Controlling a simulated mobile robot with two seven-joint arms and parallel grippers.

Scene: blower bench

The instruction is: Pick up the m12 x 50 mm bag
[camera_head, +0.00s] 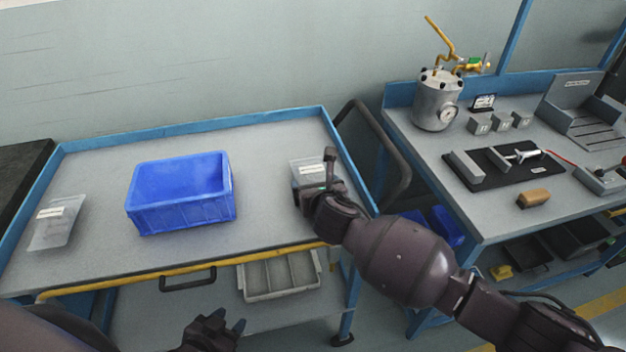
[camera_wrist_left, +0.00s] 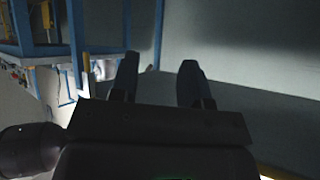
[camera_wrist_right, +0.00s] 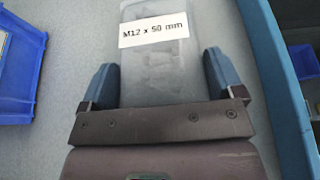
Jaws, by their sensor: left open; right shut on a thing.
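The M12 x 50 mm bag (camera_wrist_right: 155,62) is a clear bag with a white printed label, seen close up in the right wrist view. In the head view this bag (camera_head: 307,170) lies at the right end of the cart top, partly hidden by my right gripper (camera_head: 316,182). In the right wrist view my right gripper (camera_wrist_right: 162,82) is shut on the bag, with one finger at each side of it. My left gripper (camera_head: 222,325) is open and empty in front of the cart; its two fingers also show apart in the left wrist view (camera_wrist_left: 160,75).
A blue bin (camera_head: 182,212) stands mid-cart. Another clear labelled bag (camera_head: 56,222) lies at the cart's left. The cart (camera_head: 105,262) has a raised blue rim and a dark handle on its right. A workbench (camera_head: 480,220) with a metal canister (camera_head: 436,100) and fixtures stands at right.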

